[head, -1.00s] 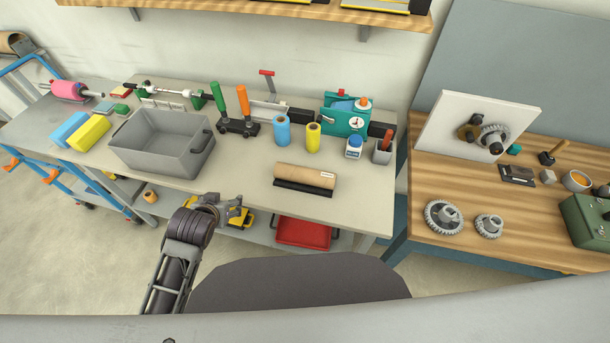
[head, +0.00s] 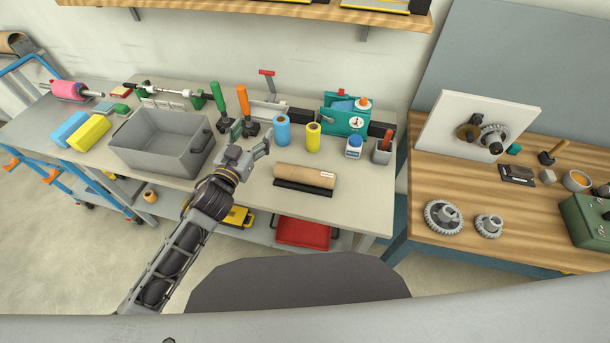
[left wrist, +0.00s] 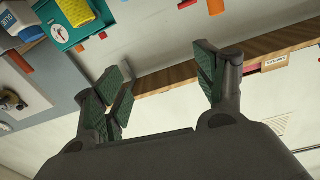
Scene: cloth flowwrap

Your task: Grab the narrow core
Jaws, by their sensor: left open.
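A brown cardboard tube (head: 304,176) with a white label at its right end lies on a black base on the grey bench in the head view. It looks like the narrow core, though I cannot read the label. My left gripper (head: 251,139) is open and empty, above the bench to the left of the tube and apart from it. In the left wrist view the green-padded fingers (left wrist: 163,83) are spread with nothing between them, and I cannot make out the tube there. My right gripper is out of view.
A blue roll (head: 282,130) and a yellow roll (head: 313,138) stand behind the tube. A grey bin (head: 160,151) is left of my gripper. Green and orange handles stand behind it. A teal machine (head: 342,118) and white bottle (head: 354,147) are at the right. Bench right of the tube is clear.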

